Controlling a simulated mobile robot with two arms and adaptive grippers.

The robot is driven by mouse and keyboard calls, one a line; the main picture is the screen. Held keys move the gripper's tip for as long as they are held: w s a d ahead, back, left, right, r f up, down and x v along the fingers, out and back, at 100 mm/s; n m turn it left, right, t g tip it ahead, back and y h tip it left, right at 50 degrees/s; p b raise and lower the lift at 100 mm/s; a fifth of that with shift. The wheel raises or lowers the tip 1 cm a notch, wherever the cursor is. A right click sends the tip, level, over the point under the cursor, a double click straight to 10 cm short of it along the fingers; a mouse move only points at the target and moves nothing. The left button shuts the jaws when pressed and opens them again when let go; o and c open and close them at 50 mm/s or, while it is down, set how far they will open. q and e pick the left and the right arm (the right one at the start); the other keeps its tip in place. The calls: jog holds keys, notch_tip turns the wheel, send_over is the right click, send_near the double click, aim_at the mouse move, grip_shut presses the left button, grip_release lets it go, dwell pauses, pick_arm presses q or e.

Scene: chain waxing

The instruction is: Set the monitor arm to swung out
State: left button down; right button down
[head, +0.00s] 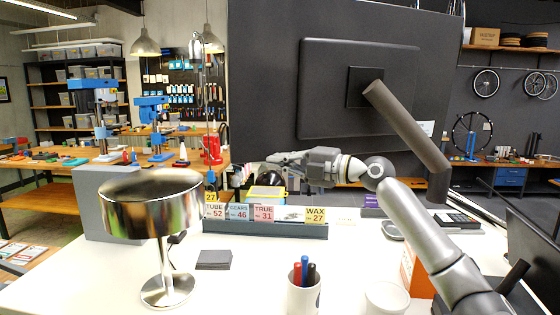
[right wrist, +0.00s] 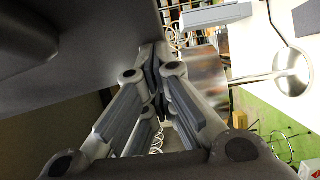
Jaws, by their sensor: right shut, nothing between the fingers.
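My right gripper (head: 276,158) is shut and empty, just below the monitor's lower edge in the picture, pointing left. In the right wrist view its closed fingers (right wrist: 158,82) lie beside a large dark surface (right wrist: 60,40), seemingly the monitor. I cannot tell whether they touch. My left gripper is out of view.
A chrome lamp (head: 152,205) stands on the white desk at left. A card rack (head: 265,228), a pen cup (head: 303,296), a dark stack (head: 214,260) and a white round container (head: 386,298) are on the desk. The desk's middle has some free room.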

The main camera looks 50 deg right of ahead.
jog(key=w+d+m+h+p, duration=0.2)
jog(key=w+d+m+h, duration=0.1)
jog(key=w+d, duration=0.4)
jog(key=w+d+m+h+p, duration=0.3)
jog(key=w+d+h, duration=0.3)
jog(key=d, duration=0.7)
jog(key=shift+w+p, duration=0.35)
jog(key=shift+w, duration=0.3)
